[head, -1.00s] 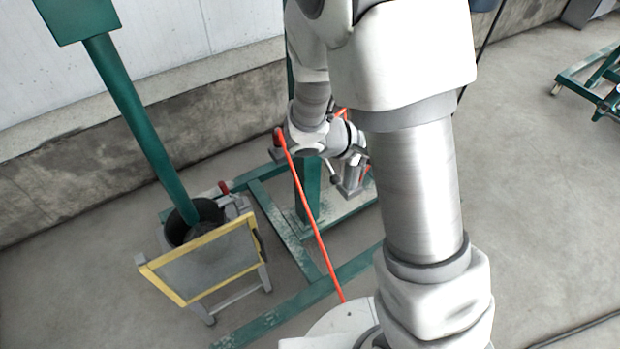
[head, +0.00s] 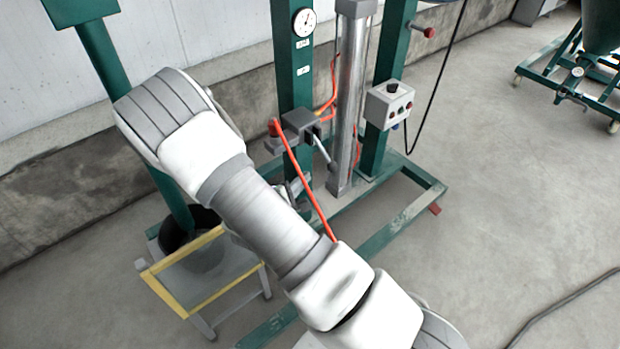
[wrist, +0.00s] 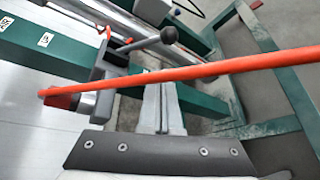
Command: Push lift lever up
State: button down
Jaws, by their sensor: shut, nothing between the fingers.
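The lift lever (wrist: 143,42) is a thin grey rod with a dark ball knob at its end, on a grey valve block (wrist: 112,62) in the wrist view. In the head view the lever (head: 321,148) tilts down to the right from the block (head: 300,124) on the green post. My gripper (wrist: 161,88) has its two grey fingers close together, below the lever in the wrist picture and apart from the knob. An orange hose (wrist: 215,68) crosses the view between fingertips and lever. My arm hides most of my gripper in the head view.
A yellow-framed stand (head: 190,300) and a dark bucket (head: 180,240) are at left. A steel cylinder (head: 349,110) and a control box (head: 389,104) stand right of the lever. The orange hose (head: 303,180) hangs across the front. Floor at right is mostly clear.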

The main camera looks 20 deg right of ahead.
aim_at(324, 152)
jog(key=shift+a+f+n+t+y, duration=0.4)
jog(key=shift+a+f+n, duration=0.1)
jog(key=shift+a+f, duration=0.65)
jog(key=shift+w+d, duration=0.1)
jog(key=shift+d, duration=0.1)
jog(key=w+d+b, duration=0.3)
jog(key=w+d, duration=0.1)
jog(key=d, duration=0.4)
jog(key=shift+w+f, duration=0.15)
jog(key=shift+f, duration=0.1)
jog(key=shift+d+r, duration=0.1)
jog(key=shift+r, duration=0.05)
jog(key=shift+s+r+g+p, duration=0.1)
jog(key=shift+s+g+p, duration=0.15)
jog(key=shift+p, duration=0.35)
